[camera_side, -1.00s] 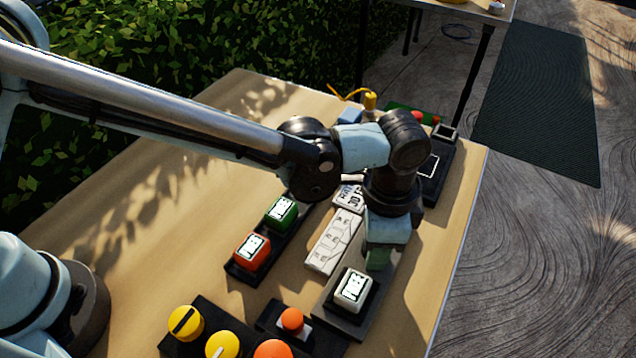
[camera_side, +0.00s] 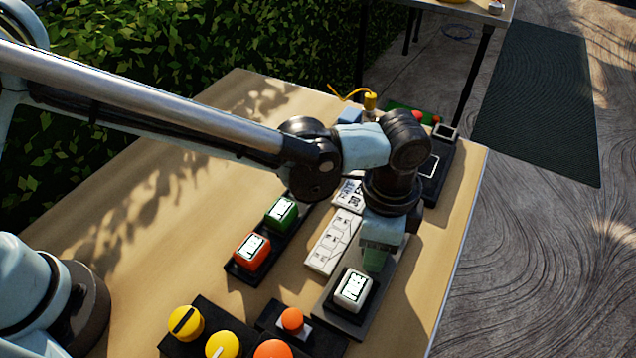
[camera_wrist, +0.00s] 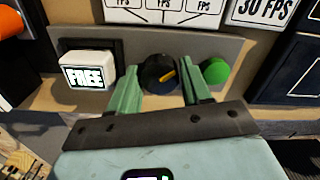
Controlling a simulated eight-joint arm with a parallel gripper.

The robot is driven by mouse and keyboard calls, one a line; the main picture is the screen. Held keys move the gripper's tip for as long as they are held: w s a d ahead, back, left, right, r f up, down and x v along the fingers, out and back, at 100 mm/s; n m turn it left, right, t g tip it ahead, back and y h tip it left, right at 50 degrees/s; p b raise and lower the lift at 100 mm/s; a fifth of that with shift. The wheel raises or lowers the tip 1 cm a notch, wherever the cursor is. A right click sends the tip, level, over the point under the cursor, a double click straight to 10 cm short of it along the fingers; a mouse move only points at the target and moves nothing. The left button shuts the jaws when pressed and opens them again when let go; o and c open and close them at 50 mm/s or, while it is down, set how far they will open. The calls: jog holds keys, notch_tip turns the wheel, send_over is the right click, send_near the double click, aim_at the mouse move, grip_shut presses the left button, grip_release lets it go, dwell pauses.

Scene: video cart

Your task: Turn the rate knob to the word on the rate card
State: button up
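The rate knob (camera_wrist: 156,80) is black with a yellow pointer that tilts up and to the left in the wrist view. It sits on a grey panel (camera_wrist: 230,45). My gripper (camera_wrist: 160,78) has its two green fingers on either side of the knob, with what looks like a small gap at each. The fingers also show in the side view (camera_side: 374,258), where they hide the knob. The rate card (camera_wrist: 265,9) reads "30 FPS"; it also shows in the side view (camera_side: 350,192). A white chart (camera_wrist: 165,8) with several "FPS" labels lies beside it, partly cut off.
A white key reading "FREE" (camera_wrist: 87,77) is left of the knob and a green button (camera_wrist: 215,70) is right of it. Green (camera_side: 281,214) and orange (camera_side: 252,250) keys stand on a black strip. Yellow and orange knobs (camera_side: 222,345) are at the front.

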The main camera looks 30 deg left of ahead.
jog(key=shift+o, duration=1.4)
